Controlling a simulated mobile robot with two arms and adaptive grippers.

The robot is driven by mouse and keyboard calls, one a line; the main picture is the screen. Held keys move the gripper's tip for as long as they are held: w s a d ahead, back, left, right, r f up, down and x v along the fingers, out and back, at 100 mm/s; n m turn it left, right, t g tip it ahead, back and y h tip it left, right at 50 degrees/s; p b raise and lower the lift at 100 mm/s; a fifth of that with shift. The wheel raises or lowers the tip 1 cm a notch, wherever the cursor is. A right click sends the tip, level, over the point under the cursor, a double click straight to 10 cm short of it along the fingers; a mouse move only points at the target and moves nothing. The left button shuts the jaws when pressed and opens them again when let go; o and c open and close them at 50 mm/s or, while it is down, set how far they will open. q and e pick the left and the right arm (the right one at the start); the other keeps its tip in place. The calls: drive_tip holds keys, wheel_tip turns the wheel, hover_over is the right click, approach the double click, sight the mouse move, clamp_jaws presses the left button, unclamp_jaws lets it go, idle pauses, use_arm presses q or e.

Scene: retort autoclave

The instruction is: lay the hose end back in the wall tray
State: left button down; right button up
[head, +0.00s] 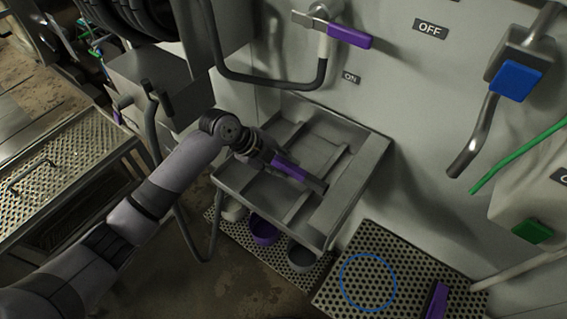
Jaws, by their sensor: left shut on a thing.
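The wall tray (368,162) is a grey, open metal tray with raised dividers, fixed to the pale wall in the middle of the head view. My left arm reaches in from the lower left, and my left gripper (268,154) is over the tray's left part. It is shut on the hose end (290,169), a purple grip with a dark grey tip pointing right and down. The hose end is over the tray's compartments; I cannot tell whether it touches the floor or dividers. My wrist partly hides the tray's left side. My right gripper is not in view.
A purple-handled valve (350,37) and a looping dark hose (265,80) are above the tray. A blue valve (515,80) with a bent pipe is at right. Several cups, one a purple cup (265,230), stand below. A perforated floor plate (410,255) carries a blue ring.

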use_arm(q)
drive_tip(key=shift+f, duration=0.25)
idle(0.4)
drive_tip(key=c, duration=1.6)
unclamp_jaws()
drive_tip(key=shift+b, duration=0.3)
drive_tip(key=shift+c, duration=0.2)
drive_tip(key=o, duration=0.4)
drive_tip(key=shift+o, duration=0.2)
drive_tip(key=shift+f, duration=0.1)
